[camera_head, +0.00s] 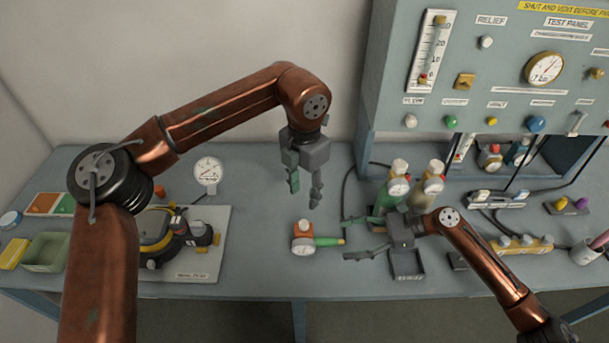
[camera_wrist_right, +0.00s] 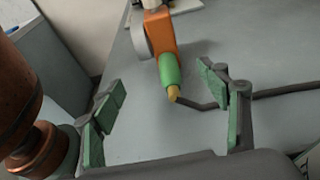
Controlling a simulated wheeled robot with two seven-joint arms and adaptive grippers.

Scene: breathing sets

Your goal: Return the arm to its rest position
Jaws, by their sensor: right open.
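My left gripper (camera_head: 305,186) hangs over the bench in the middle of the head view, fingers pointing down and apart, with nothing between them. My right gripper (camera_head: 350,239) is low over the bench at right of centre, its fingers spread and pointing left. In the right wrist view, my right gripper (camera_wrist_right: 160,82) shows both green-padded fingers wide apart. An orange and green fitting with a gauge (camera_head: 303,240) lies on the bench just left of the right fingertips. In the wrist view the fitting (camera_wrist_right: 162,38) lies ahead, its yellow tip near the gap, apart from both fingers.
Two bottles with gauges (camera_head: 397,186) stand behind my right gripper, close to it. A small dark tray (camera_head: 407,268) sits beside it. A test panel (camera_head: 480,80) rises at the back right. A board with a black-and-yellow device (camera_head: 212,262) lies left. A dark hose crosses the bench.

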